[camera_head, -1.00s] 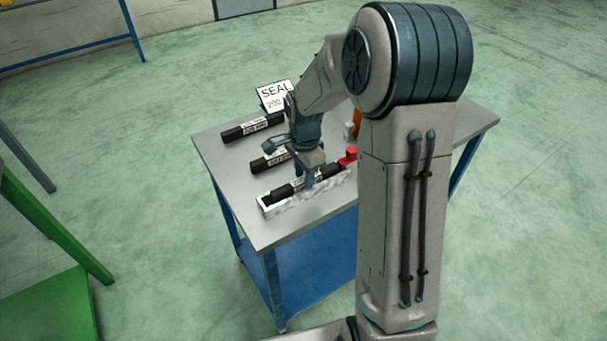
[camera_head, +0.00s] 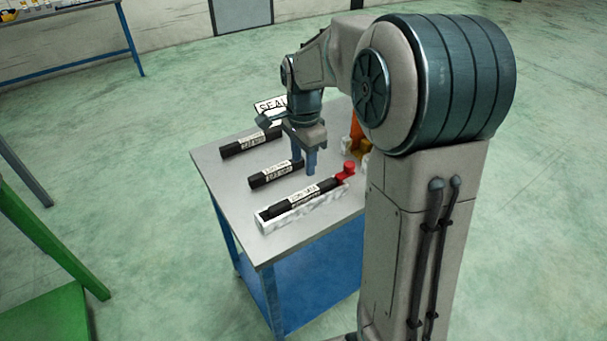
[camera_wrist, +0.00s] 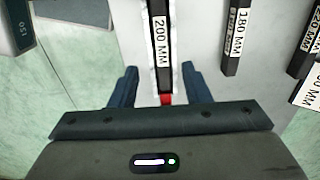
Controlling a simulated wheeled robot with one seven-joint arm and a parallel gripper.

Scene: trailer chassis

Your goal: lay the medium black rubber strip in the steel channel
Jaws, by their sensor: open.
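The steel channel (camera_head: 312,210) lies along the near edge of the table. A black rubber strip (camera_head: 290,204) with a white label lies lengthwise inside it. In the wrist view the label on this strip (camera_wrist: 162,40) reads 200 MM, and the channel walls (camera_wrist: 177,50) show on both sides. My gripper (camera_head: 303,165) is open and empty, raised clear of the strip. In the wrist view the fingers of my gripper (camera_wrist: 159,70) stand apart, one on each side of the channel in the picture. Whether the strip's ends sit fully down is too small to tell.
Two more black strips lie behind the channel: a 180 MM one (camera_wrist: 234,40) and another (camera_head: 240,147) farther back. A SEAL sign (camera_head: 268,106) stands behind them. A red piece (camera_head: 346,171) is at the channel's right end. An orange item (camera_head: 356,130) stands at the back right.

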